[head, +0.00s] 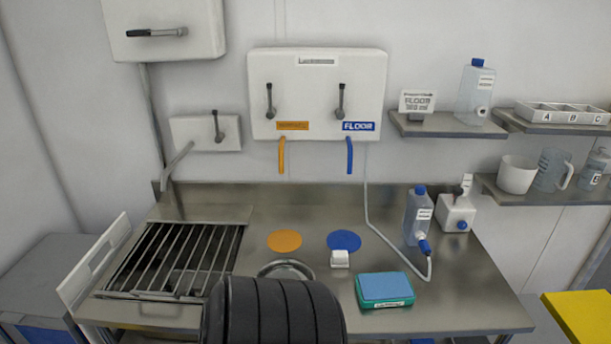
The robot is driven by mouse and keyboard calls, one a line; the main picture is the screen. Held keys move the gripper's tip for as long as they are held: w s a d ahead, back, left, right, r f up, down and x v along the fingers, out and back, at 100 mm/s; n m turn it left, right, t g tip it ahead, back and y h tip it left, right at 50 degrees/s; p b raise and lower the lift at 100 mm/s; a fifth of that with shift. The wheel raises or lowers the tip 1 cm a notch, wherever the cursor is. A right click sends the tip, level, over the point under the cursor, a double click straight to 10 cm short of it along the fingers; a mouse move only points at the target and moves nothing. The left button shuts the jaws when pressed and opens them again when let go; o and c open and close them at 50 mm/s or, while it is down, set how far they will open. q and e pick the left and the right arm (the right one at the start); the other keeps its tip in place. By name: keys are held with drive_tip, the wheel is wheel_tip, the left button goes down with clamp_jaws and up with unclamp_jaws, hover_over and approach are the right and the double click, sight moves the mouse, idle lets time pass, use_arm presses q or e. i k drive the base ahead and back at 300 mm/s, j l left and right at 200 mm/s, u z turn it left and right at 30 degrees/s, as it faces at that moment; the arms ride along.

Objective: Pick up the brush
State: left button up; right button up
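I cannot make out a brush in the head view. A large black ribbed shape, which I cannot identify for certain, covers the bottom middle and hides part of the table's front. A small white block (340,259) sits beside the blue disc. A teal box with a blue top and a label (384,290) lies on the steel table (450,300) at the right. Neither of my grippers shows in this view.
A barred sink grate (175,260) is at the left, under a faucet (177,161). A round metal dish (286,268) is partly hidden behind the black shape. A clear bottle with a blue cap (417,217), its tube, and a white dispenser (456,213) stand at the back right.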

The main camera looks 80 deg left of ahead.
sight(339, 258)
drive_tip(key=u, duration=2.2)
